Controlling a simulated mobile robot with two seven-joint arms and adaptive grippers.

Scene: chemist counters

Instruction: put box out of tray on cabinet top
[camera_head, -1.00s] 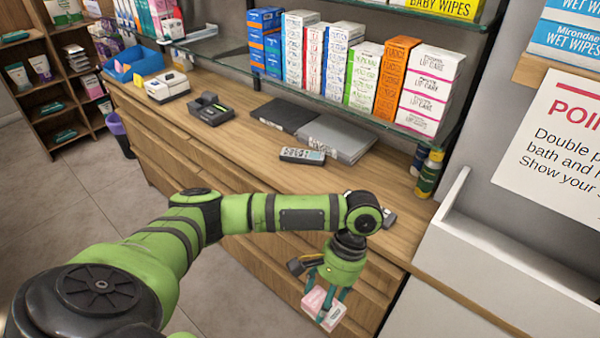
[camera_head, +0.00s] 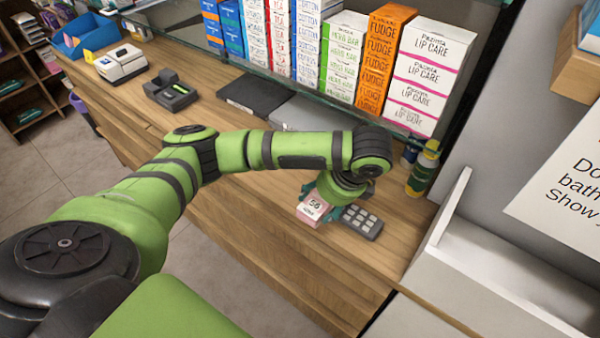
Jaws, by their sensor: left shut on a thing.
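My left gripper (camera_head: 319,205) is shut on a small pink and white box (camera_head: 311,208). It holds the box over the front part of the wooden cabinet top (camera_head: 262,186), just left of a grey keypad device (camera_head: 362,222). I cannot tell whether the box touches the wood. The gripper's palm and wrist hide part of the box's far side. No tray that I can surely match to the box is in view. My right gripper is not in view.
A glass shelf with rows of boxes (camera_head: 425,75) overhangs the back. A white open bin (camera_head: 510,265) borders the right end. A black card device (camera_head: 170,92) and blue bin (camera_head: 85,35) are far left.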

